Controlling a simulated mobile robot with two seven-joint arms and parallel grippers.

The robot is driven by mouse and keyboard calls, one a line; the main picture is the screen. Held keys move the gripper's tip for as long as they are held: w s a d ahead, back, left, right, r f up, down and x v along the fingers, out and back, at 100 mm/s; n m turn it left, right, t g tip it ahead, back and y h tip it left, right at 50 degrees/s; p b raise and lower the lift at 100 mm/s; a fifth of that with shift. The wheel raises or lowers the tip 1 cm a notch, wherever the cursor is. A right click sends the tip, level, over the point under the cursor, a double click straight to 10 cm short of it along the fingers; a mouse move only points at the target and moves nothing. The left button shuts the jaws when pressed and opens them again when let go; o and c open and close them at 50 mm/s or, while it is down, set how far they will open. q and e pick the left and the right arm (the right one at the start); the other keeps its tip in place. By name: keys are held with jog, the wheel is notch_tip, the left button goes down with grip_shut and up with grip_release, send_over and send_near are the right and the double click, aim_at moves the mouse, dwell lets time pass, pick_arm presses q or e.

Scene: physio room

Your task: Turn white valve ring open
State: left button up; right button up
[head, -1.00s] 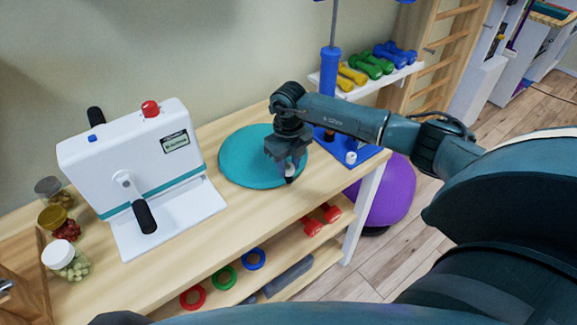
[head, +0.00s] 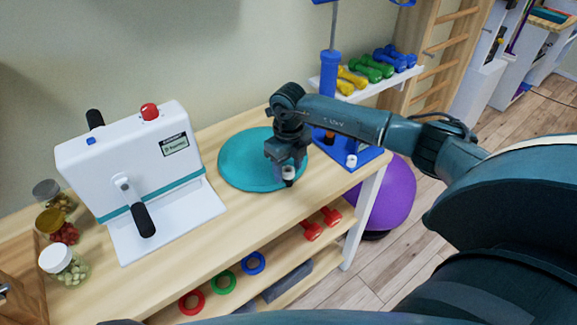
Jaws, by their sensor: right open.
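A round teal cushion (head: 240,158) lies flat on the wooden table. At its front right edge is a small white ring with a dark middle (head: 289,174), which I take to be the valve ring. My right gripper (head: 287,166) points down over this edge of the cushion, open, with its fingers right at the white ring. The fingers partly hide the ring, and I cannot tell whether they touch it. My left gripper is not in view.
A white crank machine (head: 135,165) stands left on the table (head: 215,240), with several jars (head: 66,264) beside it. A blue-based stand (head: 372,160) is right of the cushion. The lower shelf holds coloured rings (head: 224,282) and red dumbbells (head: 312,231). A purple ball (head: 388,195) is on the floor.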

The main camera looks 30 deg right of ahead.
notch_tip(320, 180, up, 13)
jog(key=b, duration=0.1)
dwell(0.3)
